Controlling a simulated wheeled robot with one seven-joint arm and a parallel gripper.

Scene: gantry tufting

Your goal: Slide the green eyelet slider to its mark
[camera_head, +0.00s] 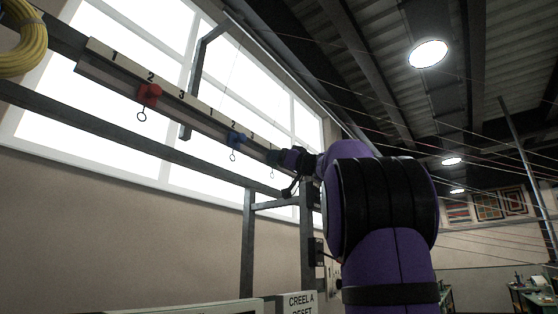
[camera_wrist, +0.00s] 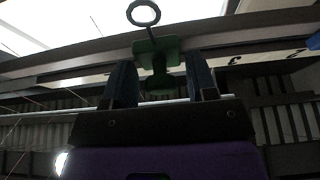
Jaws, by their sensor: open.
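The green eyelet slider (camera_wrist: 155,52) sits on the overhead rail (camera_wrist: 85,56) in the wrist view, with its ring (camera_wrist: 143,12) toward the top of the picture. In the head view, the slider (camera_head: 274,157) is small and dark at the rail's far end, partly hidden by my gripper (camera_head: 288,158). My gripper (camera_wrist: 162,83) is open, with one finger on each side of the slider's green knob. Gaps show between the knob and the fingers. Numbers mark the pale strip (camera_head: 133,66) along the rail; which one is the green slider's mark I cannot tell.
A red slider (camera_head: 149,94) and a blue slider (camera_head: 236,139) hang on the same rail, nearer the left. A yellow cable coil (camera_head: 22,40) hangs at the upper left. A grey beam (camera_head: 150,135) runs below the rail, with posts (camera_head: 248,240) under it. Thin strands cross at right.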

